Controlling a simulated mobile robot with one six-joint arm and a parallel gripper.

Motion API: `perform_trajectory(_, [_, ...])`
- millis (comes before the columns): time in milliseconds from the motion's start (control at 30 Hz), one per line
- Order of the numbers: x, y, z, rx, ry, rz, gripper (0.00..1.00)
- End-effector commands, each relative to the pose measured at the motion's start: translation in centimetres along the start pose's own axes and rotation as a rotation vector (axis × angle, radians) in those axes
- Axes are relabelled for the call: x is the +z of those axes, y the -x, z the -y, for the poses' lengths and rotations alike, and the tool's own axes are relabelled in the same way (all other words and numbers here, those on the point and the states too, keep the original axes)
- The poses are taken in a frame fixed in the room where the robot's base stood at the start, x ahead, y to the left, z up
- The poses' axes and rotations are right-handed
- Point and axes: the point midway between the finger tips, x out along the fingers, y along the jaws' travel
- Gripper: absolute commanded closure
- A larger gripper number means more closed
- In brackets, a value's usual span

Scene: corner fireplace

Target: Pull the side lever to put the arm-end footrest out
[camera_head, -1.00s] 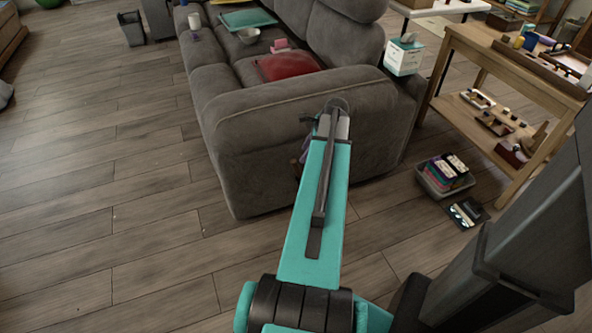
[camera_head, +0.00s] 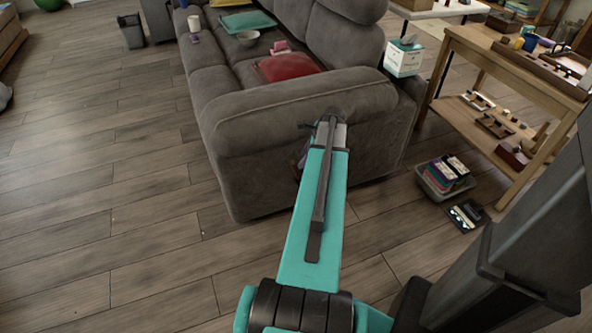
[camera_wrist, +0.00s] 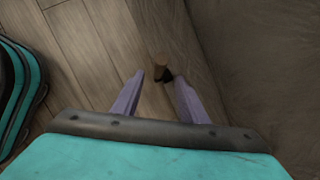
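The grey sofa (camera_head: 255,130) stands ahead with its near arm end facing me. In the wrist view, its grey upholstered side (camera_wrist: 255,60) fills the right. A small brown lever (camera_wrist: 160,66) with a dark part shows there, just past my fingertips and in line with the gap between them. My gripper (camera_wrist: 160,78) is open, its two purple fingers apart, with nothing seen held. I cannot tell whether a finger touches the lever. In the head view, my own arm hides the lever and most of the gripper. No footrest shows extended at this end.
A wooden shelf table (camera_head: 468,75) stands at the right, with a grey bin (camera_head: 437,184) of colourful items on the floor by it. A red cushion (camera_head: 287,68) lies on the sofa. The wooden floor at the left is clear.

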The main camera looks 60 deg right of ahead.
Motion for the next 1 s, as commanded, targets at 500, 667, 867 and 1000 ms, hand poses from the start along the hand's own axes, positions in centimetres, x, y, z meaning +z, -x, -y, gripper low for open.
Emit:
perform_trajectory(500, [0.0, -7.6, 0.0, 0.003, 0.001, 0.001, 0.61])
perform_trajectory(667, [0.1, -9.0, 0.0, 0.002, 0.001, 0.001, 0.61])
perform_trajectory(867, [0.1, -9.7, -0.1, 0.001, 0.001, 0.000, 0.61])
perform_trajectory(1000, [0.1, -9.7, -0.1, 0.001, 0.001, 0.000, 0.61])
